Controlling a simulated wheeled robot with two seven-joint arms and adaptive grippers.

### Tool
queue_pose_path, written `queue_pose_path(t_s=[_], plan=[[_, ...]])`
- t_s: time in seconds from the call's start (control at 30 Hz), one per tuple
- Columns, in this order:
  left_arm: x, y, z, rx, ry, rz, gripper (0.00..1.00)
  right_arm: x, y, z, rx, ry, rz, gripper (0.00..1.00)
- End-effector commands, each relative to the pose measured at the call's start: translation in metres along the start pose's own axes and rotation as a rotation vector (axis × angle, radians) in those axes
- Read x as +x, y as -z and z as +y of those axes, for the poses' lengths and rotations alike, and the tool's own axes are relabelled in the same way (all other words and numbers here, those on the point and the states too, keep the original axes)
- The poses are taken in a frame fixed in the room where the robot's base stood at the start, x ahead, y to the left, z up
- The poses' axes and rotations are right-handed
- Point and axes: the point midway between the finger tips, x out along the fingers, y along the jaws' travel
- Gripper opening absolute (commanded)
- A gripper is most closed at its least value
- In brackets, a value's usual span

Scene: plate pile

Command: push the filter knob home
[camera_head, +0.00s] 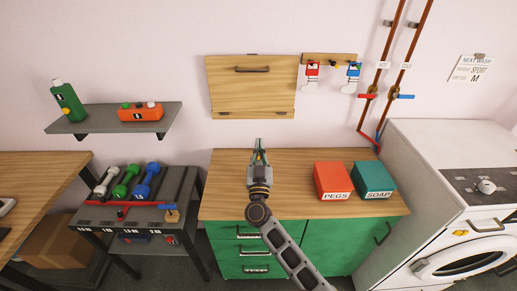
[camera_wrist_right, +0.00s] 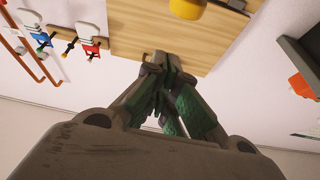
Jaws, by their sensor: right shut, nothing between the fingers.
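The white washing machine (camera_head: 412,185) stands at the right, with a pale dial (camera_head: 486,187) on top and a round door (camera_head: 468,262) cut off by the frame's edge. A small yellow and white piece (camera_head: 460,233) sits on its front. I cannot tell which part is the filter knob. My right gripper (camera_head: 259,146) is shut and empty above the back of the counter, well left of the machine. In the right wrist view its fingers (camera_wrist_right: 162,62) meet in front of the wooden wall panel. My left gripper is not in view.
A red PEGS box (camera_head: 332,181) and a teal SOAP box (camera_head: 374,180) stand on the counter (camera_head: 225,200), between my gripper and the machine. Copper pipes (camera_head: 388,55) run down the wall. A rack of dumbbells (camera_head: 133,208) stands left. The counter's left part is clear.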

Motion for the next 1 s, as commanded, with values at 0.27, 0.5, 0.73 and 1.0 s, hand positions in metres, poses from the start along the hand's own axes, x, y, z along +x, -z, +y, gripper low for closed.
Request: queue_pose_path(t_s=[0.27, 0.5, 0.73, 1.0], plan=[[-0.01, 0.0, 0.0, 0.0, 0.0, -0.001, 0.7, -0.032, -0.001, 0.0, 0.0, 0.001, -0.005, 0.0], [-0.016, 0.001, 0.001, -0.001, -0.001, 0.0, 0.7, -0.058, 0.0, 0.0, 0.0, 0.001, -0.004, 0.0], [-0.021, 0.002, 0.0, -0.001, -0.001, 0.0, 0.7, -0.082, 0.0, 0.0, -0.001, 0.0, -0.003, 0.0], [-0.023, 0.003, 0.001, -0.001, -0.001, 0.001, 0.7, -0.098, 0.001, 0.0, 0.0, 0.001, -0.001, 0.0]])
